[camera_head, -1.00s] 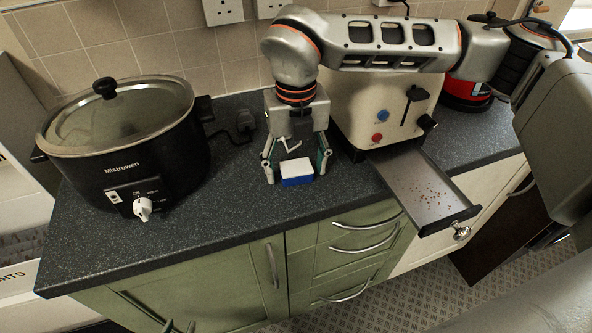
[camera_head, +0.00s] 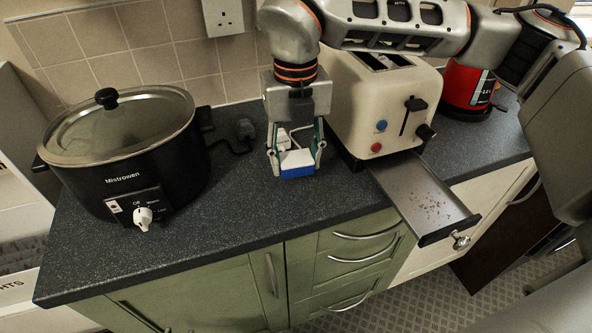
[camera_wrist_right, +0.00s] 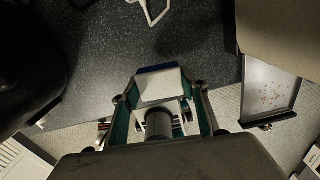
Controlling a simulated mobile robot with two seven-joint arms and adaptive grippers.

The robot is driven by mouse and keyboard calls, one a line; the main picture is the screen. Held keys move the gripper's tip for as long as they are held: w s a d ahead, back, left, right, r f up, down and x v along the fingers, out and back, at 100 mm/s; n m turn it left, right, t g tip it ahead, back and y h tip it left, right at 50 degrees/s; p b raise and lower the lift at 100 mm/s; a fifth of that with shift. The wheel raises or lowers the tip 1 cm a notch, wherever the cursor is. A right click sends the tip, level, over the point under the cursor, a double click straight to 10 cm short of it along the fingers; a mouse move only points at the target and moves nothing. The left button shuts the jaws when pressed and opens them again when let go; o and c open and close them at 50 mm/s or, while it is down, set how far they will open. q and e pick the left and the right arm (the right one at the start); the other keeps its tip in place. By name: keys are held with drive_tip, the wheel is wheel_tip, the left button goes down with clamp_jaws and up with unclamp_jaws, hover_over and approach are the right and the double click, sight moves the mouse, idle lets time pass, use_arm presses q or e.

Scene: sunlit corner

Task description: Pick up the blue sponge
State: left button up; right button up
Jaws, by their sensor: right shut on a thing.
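The blue sponge (camera_head: 297,164) has a blue lower part and a pale top. My right gripper (camera_head: 297,155) is shut on it, with one finger at each side. In the head view it hangs slightly above the dark worktop, in front of the toaster's left side. In the right wrist view the sponge (camera_wrist_right: 159,86) sits between the fingers of my right gripper (camera_wrist_right: 160,105). The fingers hide parts of its sides. My left gripper is not in view.
A black slow cooker (camera_head: 125,160) stands left on the worktop (camera_head: 235,205). A cream toaster (camera_head: 385,105) stands right, its crumb tray (camera_head: 425,198) pulled out past the front edge. A red kettle (camera_head: 465,87) is behind it. A white object (camera_wrist_right: 152,10) lies behind the sponge.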

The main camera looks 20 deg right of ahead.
sight(296, 157)
wheel_tip(296, 157, up, 15)
drive_tip(key=shift+p, duration=0.45)
drive_tip(key=shift+f, duration=0.1)
